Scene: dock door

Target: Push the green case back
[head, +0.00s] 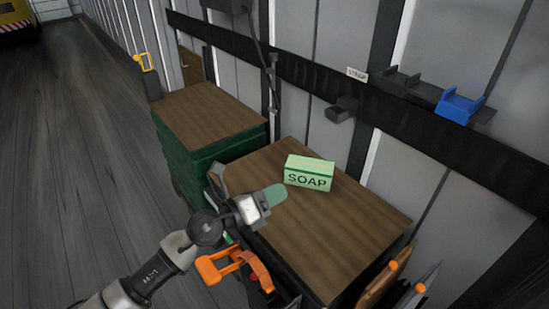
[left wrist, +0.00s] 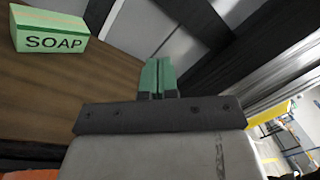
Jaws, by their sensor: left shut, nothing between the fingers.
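The green case (head: 308,181), marked SOAP, sits on a brown wooden top (head: 345,225), near its back edge on the wall side. It also shows at the upper left of the left wrist view (left wrist: 50,42). My left gripper (head: 276,195) has green fingertips and reaches in from the lower left over the wooden top. Its fingers (left wrist: 158,78) are shut together with nothing between them. In the head view the tips are just left of and below the case; in the left wrist view a clear gap separates them from it. My right gripper is not in view.
A second wooden top on a green stack (head: 208,118) stands to the left. A black rail (head: 320,85) on the wall carries a blue holder (head: 461,104) and dark brackets. Orange parts (head: 240,268) lie at the near edge. Bare wood surrounds the case; open floor (head: 70,150) is at left.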

